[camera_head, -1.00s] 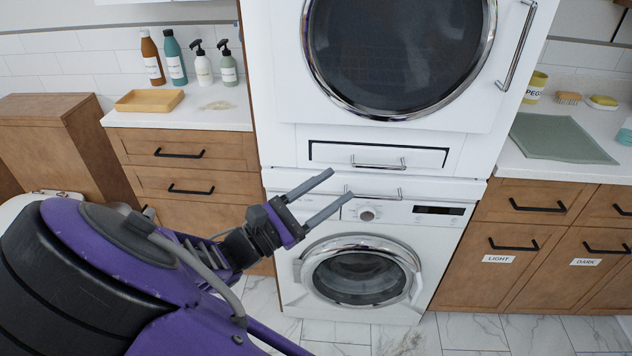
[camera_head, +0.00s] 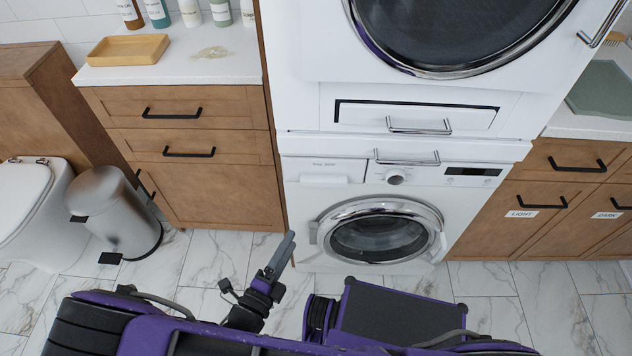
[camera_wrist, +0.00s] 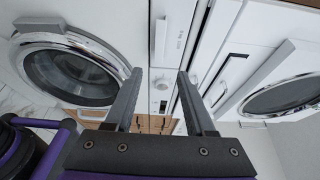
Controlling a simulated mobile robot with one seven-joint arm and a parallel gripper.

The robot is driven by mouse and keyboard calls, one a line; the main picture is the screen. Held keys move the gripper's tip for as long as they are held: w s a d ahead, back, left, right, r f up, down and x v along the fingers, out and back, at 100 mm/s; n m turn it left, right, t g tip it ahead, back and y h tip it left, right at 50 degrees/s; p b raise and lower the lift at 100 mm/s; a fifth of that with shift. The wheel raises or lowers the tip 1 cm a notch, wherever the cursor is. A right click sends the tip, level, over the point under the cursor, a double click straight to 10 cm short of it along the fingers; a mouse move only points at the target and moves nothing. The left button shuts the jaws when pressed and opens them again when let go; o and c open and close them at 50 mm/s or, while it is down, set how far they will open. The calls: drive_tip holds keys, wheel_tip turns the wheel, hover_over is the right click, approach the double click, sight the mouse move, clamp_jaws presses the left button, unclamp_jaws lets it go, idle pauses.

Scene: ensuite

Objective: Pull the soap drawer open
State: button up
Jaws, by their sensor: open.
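The white washing machine (camera_head: 300,215) stands below the dryer. The soap drawer (camera_head: 314,168) is the panel with small lettering and a white grip at the washer's upper left, left of the round knob (camera_head: 396,177). It looks flush with the front. The drawer's grip also shows in the wrist view (camera_wrist: 160,40). My gripper (camera_head: 286,242) is low in front of the washer's left side, apart from the drawer. In the wrist view, its two fingers (camera_wrist: 160,76) are spread with nothing between them.
The round washer door (camera_head: 380,230) is closed below the panel. A steel bar handle (camera_head: 406,158) and the dryer's lower handle (camera_head: 418,127) sit above. Wooden cabinets (camera_head: 190,190) flank the stack. A grey bin (camera_head: 115,210) and toilet (camera_head: 30,205) stand left. Marble floor is clear ahead.

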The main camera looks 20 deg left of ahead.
sight(323, 186)
drive_tip(key=w+d, duration=0.1)
drive_tip(key=w, duration=0.4)
drive_tip(key=w+d, duration=0.1)
drive_tip(key=w, duration=0.5)
drive_tip(key=w+b, duration=0.1)
drive_tip(key=w, duration=0.5)
drive_tip(key=shift+d+f, duration=0.1)
drive_tip(key=shift+d, duration=0.3)
drive_tip(key=shift+c, duration=0.2)
clamp_jaws()
drive_tip(key=shift+s+f, duration=0.15)
drive_tip(key=shift+f, duration=0.05)
